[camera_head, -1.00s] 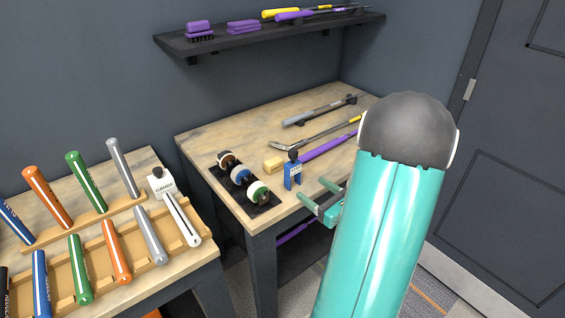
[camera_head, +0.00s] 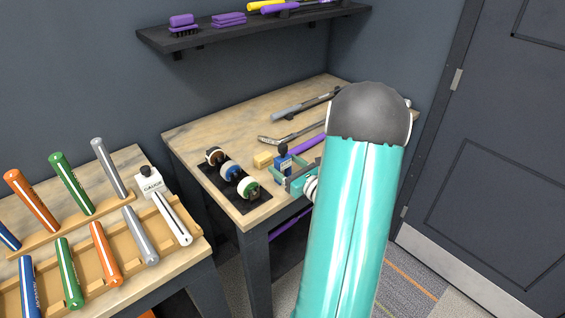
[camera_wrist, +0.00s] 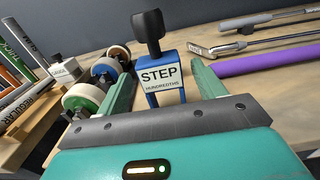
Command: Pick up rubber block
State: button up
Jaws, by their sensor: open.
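In the wrist view the stand, labelled STEP (camera_wrist: 162,75), stands upright between my two green fingers (camera_wrist: 161,70). No contact can be made out. The tan block is not clearly visible in the wrist view.
A black tray with tape rolls (camera_head: 232,173) sits left of the stand. A purple-gripped club (camera_head: 305,142) and other clubs lie behind and right. A second bench with coloured grips (camera_head: 70,183) and a white gauge (camera_head: 150,182) is at left. A shelf (camera_head: 250,25) hangs above.

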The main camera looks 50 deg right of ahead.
aim_at(279, 159)
jog(key=w, duration=0.3)
jog(key=shift+w+d, duration=0.3)
jog(key=shift+w, duration=0.05)
jog(key=c, duration=1.1)
jog(key=shift+r, duration=0.15)
